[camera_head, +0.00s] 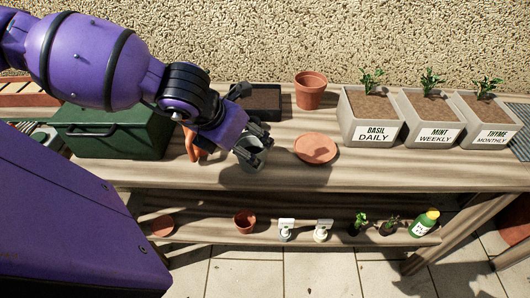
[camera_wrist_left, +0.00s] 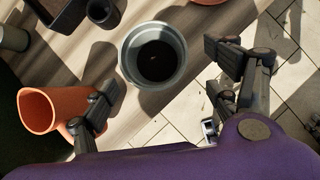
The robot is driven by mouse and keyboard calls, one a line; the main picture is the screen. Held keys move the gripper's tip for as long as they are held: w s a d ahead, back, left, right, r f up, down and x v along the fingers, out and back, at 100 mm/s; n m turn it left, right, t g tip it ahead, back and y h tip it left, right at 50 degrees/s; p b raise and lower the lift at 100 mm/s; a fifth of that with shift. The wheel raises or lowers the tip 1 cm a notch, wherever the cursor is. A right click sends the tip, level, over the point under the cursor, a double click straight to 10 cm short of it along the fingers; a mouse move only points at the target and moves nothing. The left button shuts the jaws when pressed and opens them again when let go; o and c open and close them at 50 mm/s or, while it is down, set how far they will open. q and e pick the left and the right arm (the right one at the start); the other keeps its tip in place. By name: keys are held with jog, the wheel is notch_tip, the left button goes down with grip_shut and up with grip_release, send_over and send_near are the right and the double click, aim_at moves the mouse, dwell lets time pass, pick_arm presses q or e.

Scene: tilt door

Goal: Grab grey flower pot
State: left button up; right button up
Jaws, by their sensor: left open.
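The grey flower pot (camera_wrist_left: 178,72) is round and empty-looking, with a dark inside. It stands upright on the wooden bench top, near its front edge. In the head view the grey pot (camera_head: 258,160) is partly hidden by my left gripper (camera_head: 252,150). In the left wrist view my left gripper (camera_wrist_left: 160,70) is open, with one finger on each side of the pot's near part. I see gaps between the fingers and the pot in that view. My right gripper is not in view.
An orange pot (camera_wrist_left: 38,108) lies close beside the left finger. A terracotta saucer (camera_head: 316,147) is right of the grey pot. A dark tray (camera_head: 262,103) and terracotta pot (camera_head: 310,92) stand behind. A green box (camera_head: 112,135) is at left, planters (camera_head: 371,128) at right.

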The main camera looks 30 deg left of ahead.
aim_at(251, 151)
pick_arm(q)
jog(key=shift+w+a+f, duration=0.15)
jog(key=shift+w+a, duration=0.05)
jog(key=x, duration=0.7)
jog(key=shift+a+f, duration=0.15)
jog(key=shift+a, duration=0.05)
jog(key=c, duration=1.3)
